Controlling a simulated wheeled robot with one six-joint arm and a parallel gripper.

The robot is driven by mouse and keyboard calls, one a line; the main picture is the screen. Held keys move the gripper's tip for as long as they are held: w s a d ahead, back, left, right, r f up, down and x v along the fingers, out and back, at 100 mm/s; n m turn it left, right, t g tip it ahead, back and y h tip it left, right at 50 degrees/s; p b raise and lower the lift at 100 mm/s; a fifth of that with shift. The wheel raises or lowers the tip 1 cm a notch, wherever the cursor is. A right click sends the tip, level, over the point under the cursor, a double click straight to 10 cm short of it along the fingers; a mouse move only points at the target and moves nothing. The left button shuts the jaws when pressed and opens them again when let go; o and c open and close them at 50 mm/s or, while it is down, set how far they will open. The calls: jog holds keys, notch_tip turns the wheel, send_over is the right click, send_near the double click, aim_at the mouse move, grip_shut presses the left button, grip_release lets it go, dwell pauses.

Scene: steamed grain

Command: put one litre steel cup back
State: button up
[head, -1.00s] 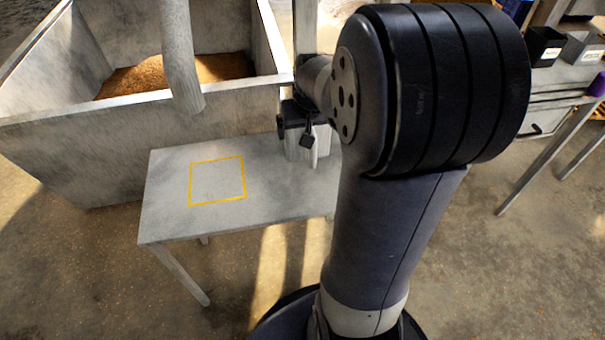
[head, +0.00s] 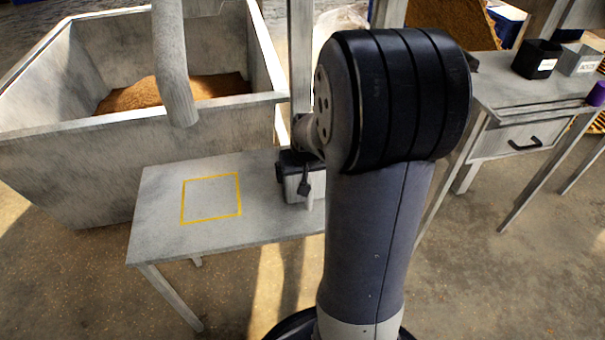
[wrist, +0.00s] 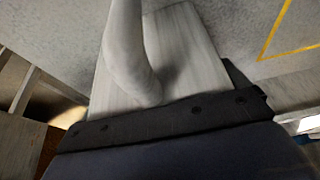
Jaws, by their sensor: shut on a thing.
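My gripper (head: 300,178) is over the right part of a small grey table (head: 152,222), partly hidden behind my own arm. It is shut on the grey steel cup (head: 290,191), of which only a small part shows in the head view. In the wrist view, brushed grey metal that looks like the cup's wall (wrist: 185,48) fills the middle, with a thick curved handle (wrist: 122,45) in front. I cannot tell if the cup touches the table. A yellow square outline (head: 240,195) is marked on the tabletop, left of the cup, with nothing inside it.
A large grey bin (head: 60,160) of brown grain (head: 215,87) stands behind the table, with a pipe (head: 172,65) hanging over it. A post (head: 300,55) rises behind my gripper. A right-hand bench (head: 500,92) holds a black box (head: 536,58), a grey box (head: 580,60) and a purple item (head: 597,94).

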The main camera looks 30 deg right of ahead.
jog(key=shift+f, duration=0.1)
jog(key=o, duration=1.5)
jog(key=shift+r, duration=0.2)
jog(key=p+v, duration=0.3)
jog(key=v, duration=0.9)
jog(key=shift+s+p, duration=0.1)
jog(key=shift+p, duration=0.3)
jog(key=shift+f, duration=0.15)
